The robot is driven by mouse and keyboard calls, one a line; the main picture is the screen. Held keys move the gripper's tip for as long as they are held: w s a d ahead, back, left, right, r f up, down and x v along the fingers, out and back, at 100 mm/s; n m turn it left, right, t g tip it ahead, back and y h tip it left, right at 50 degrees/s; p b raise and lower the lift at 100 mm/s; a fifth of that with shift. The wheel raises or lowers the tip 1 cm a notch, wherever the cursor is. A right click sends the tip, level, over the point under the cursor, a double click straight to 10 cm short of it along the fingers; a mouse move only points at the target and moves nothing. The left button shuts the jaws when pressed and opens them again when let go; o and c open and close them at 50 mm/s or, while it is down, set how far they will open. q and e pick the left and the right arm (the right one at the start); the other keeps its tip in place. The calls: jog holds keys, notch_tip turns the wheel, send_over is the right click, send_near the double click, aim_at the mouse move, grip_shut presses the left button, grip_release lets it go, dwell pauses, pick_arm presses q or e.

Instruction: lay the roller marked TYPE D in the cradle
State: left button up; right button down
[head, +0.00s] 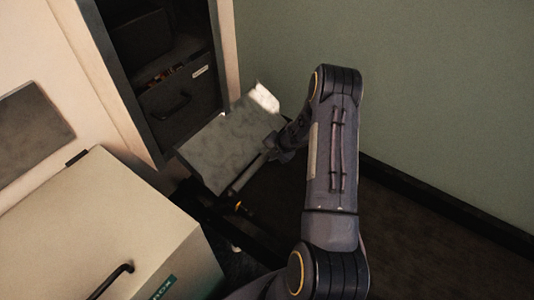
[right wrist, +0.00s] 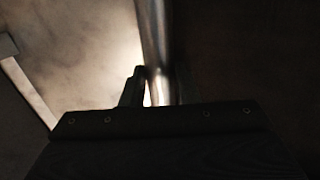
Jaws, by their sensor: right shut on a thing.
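My right gripper (head: 273,152) is at the right edge of a mottled grey panel (head: 222,150) in the head view. It is shut on a shiny metal bar, which stands upright beside one finger in the right wrist view (right wrist: 155,40). I cannot tell whether this bar is a handle or a roller. No TYPE D marking can be read, and I cannot pick out the cradle. My left gripper is not in view.
A dark open cabinet (head: 228,45) behind the panel holds a drawer (head: 175,105) with a pale label and a handle. A cream cabinet (head: 95,225) with a black handle stands at lower left. A green wall (head: 430,90) bounds the right, with dark floor below.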

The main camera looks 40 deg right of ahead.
jog(key=shift+f+b, duration=1.7)
jog(key=shift+f, duration=0.2)
jog(key=shift+f+b, duration=0.45)
jog(key=shift+f, duration=0.15)
jog(key=shift+d+f+b, duration=0.2)
jog(key=shift+f+b, duration=0.4)
jog(key=shift+f, duration=0.25)
jog(key=shift+f, duration=0.1)
jog(key=shift+a+f, duration=0.1)
jog(key=shift+f, duration=0.05)
jog(key=c, duration=1)
grip_release()
jog(key=shift+c, duration=0.2)
